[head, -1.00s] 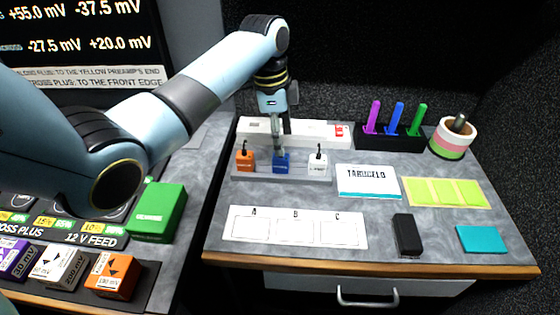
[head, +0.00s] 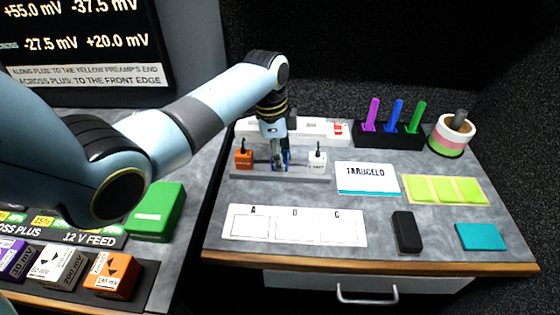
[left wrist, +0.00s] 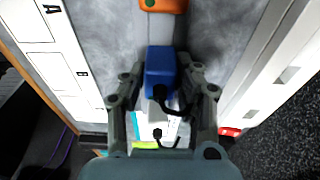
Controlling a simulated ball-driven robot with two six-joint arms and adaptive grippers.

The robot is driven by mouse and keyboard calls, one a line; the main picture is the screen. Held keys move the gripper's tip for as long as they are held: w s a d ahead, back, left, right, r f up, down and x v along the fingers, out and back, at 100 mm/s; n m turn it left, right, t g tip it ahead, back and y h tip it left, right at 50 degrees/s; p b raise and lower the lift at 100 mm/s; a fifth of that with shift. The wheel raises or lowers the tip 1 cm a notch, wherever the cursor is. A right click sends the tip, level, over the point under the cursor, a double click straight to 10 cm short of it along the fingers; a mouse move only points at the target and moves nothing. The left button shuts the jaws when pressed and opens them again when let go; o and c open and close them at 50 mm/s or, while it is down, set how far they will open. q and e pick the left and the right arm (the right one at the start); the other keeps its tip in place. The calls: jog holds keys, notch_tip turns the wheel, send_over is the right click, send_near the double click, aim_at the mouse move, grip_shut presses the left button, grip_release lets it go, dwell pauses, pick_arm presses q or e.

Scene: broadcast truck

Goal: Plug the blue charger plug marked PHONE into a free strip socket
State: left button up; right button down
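The blue plug (left wrist: 160,68) stands in a grey holder (head: 255,177), between an orange plug (head: 243,158) and a white plug (head: 317,163). My left gripper (left wrist: 160,66) points down over the blue plug, one finger on each side of it. The fingers look open, with narrow gaps beside the plug. In the head view the gripper (head: 279,161) hides most of the blue plug, and its marking is not readable. The white power strip (head: 322,130) lies behind the holder, with a red switch at its right end. My right gripper is not in view.
A white card marked A, B, C (head: 297,240) lies in front of the holder. To the right are a TARUCELO box (head: 367,178), yellow-green notes (head: 445,190), a black block (head: 407,232), a pen holder (head: 385,142) and tape rolls (head: 450,140).

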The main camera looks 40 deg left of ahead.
pick_arm(q)
grip_shut()
jog(key=shift+r, duration=0.1)
